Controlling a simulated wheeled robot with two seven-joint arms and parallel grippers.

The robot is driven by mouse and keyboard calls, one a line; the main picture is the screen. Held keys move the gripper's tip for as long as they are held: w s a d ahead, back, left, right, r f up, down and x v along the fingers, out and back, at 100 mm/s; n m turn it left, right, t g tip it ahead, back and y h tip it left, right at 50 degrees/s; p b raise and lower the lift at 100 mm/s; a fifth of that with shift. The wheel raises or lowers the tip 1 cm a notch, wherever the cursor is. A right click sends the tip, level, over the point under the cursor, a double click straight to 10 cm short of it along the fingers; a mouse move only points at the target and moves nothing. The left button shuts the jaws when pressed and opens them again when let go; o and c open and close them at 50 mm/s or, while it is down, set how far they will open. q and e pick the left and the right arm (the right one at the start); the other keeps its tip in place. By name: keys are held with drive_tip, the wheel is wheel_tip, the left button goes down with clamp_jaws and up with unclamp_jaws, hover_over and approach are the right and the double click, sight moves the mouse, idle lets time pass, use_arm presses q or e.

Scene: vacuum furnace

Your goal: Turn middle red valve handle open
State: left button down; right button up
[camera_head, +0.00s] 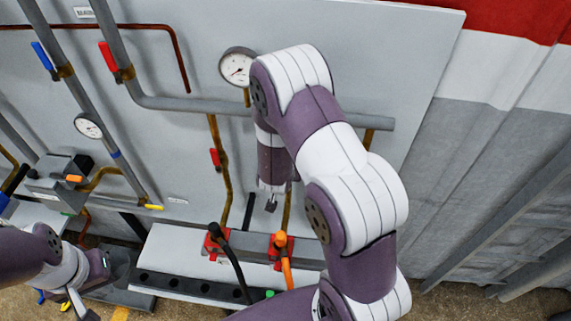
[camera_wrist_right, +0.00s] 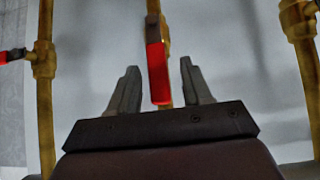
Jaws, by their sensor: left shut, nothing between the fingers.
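In the right wrist view a red valve handle (camera_wrist_right: 157,72) hangs down from a brass pipe, between the two fingers of my right gripper (camera_wrist_right: 160,85). The fingers are open, with a gap on each side of the handle. In the head view my right arm hides this handle; my right gripper (camera_head: 271,203) points downward in front of the panel. Another red handle (camera_head: 215,158) is on the brass pipe to its left, and it also shows at the left of the right wrist view (camera_wrist_right: 12,56). My left gripper (camera_head: 77,304) is shut and empty at the lower left.
A pressure gauge (camera_head: 238,67) is above the brass pipes. A grey horizontal pipe (camera_head: 190,104) crosses the panel. Below stand a black hose (camera_head: 236,262) and an orange hose (camera_head: 286,270) on red fittings. A brass valve body (camera_wrist_right: 297,18) is at the right of the wrist view.

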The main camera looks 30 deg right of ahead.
drive_tip(key=v, duration=1.2)
drive_tip(key=shift+s+a+r+b, duration=0.15)
drive_tip(key=shift+s+r+b, duration=0.1)
drive_tip(key=shift+b, duration=0.1)
